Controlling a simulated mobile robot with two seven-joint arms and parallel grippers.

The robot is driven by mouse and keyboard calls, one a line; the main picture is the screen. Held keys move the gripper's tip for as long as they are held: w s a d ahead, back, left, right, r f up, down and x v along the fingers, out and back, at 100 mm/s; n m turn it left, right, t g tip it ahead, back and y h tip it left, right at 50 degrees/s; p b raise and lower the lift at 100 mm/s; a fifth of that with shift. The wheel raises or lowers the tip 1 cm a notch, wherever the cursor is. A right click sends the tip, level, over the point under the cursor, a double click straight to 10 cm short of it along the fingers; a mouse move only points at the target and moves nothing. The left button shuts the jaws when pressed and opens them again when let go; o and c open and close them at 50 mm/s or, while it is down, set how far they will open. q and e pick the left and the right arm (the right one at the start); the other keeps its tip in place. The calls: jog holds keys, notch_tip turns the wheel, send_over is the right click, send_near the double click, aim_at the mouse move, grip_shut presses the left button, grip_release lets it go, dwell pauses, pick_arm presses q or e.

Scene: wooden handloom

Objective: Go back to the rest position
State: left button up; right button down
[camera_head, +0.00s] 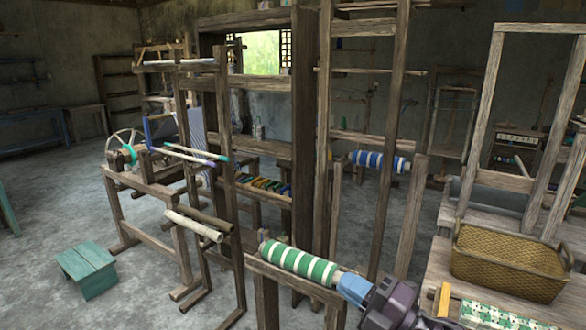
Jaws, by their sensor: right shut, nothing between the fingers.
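My right gripper (353,287) shows at the bottom, right of centre, with a dark grey and purplish body and pale blue fingers. It is shut, with nothing between its fingers. Its tip is close to the right end of a green-and-white striped roll (300,262) on the wooden loom frame. I cannot tell whether they touch. My left gripper is not in view.
Upright loom posts (305,130) stand just beyond the roll. A woven basket (508,262) and green patterned cloth (495,316) are on the bench at right. A blue-and-white roll (378,161) hangs farther back. A teal stool (88,268) stands on open floor at left.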

jog(key=s+d+f+m+t+h, duration=0.25)
jog(key=d+f+m+h, duration=0.8)
jog(key=f+m, duration=0.65)
jog(key=s+d+f+m+g+h, duration=0.2)
jog(key=s+f+m, duration=0.3)
jog(key=s, duration=0.5)
jog(key=s+d+f+m+g+h, duration=0.2)
jog(key=s+d+f+m, duration=0.3)
jog(key=s+f, duration=0.4)
jog(key=shift+s+f+h, duration=0.25)
jog(key=shift+s+h, duration=0.2)
jog(key=shift+h, duration=0.3)
